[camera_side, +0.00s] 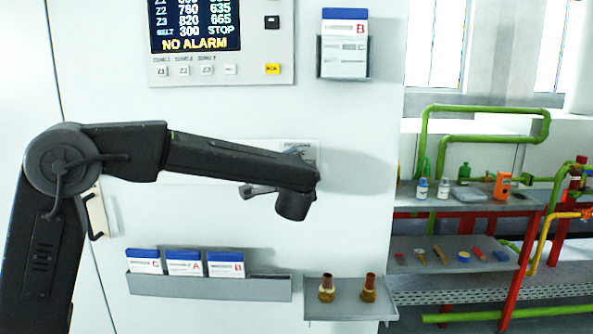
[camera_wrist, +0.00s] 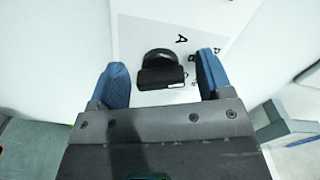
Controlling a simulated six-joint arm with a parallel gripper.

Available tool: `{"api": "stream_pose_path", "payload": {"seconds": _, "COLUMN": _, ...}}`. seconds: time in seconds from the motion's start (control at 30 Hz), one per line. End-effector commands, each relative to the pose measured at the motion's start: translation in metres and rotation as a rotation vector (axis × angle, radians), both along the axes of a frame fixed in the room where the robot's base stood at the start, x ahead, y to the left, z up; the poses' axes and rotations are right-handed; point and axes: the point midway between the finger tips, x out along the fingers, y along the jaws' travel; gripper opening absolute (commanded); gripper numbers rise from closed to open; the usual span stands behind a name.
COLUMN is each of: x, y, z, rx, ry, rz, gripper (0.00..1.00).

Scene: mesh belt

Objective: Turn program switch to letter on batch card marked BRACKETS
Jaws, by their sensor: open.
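The program switch (camera_wrist: 161,70) is a black knob on a white plate (camera_wrist: 133,40) in the wrist view. A letter A stands above it to the right, with a partly hidden letter, perhaps B, further right. My gripper (camera_wrist: 163,75) is open, with one blue finger on each side of the knob; contact cannot be told. In the side view, my gripper (camera_side: 268,172) is at the panel and the arm hides the switch. Batch cards stand in an upper holder (camera_side: 344,72), with B and C readable. More cards, lettered C, A and B, stand in a lower rack (camera_side: 210,287). BRACKETS is not legible on any.
A control display (camera_side: 195,28) reading NO ALARM and a row of buttons are above my arm. A small shelf (camera_side: 350,311) with two brass fittings is below right. A rack of bottles and tools (camera_side: 465,195) and green pipes stand at the right.

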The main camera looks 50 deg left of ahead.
Motion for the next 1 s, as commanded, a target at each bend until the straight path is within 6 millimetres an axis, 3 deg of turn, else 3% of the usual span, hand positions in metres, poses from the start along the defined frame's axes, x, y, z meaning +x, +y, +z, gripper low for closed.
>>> {"api": "stream_pose_path", "payload": {"seconds": 0.37, "x": -0.011, "y": -0.012, "z": 0.000, "rx": 0.000, "ry": 0.000, "rz": -0.003, "gripper": 0.72}}
{"api": "stream_pose_path", "payload": {"seconds": 0.8, "x": -0.077, "y": -0.078, "z": 0.000, "rx": 0.000, "ry": -0.001, "rz": -0.004, "gripper": 0.72}}
{"api": "stream_pose_path", "payload": {"seconds": 1.0, "x": -0.094, "y": -0.094, "z": 0.000, "rx": 0.001, "ry": -0.001, "rz": -0.002, "gripper": 0.72}}
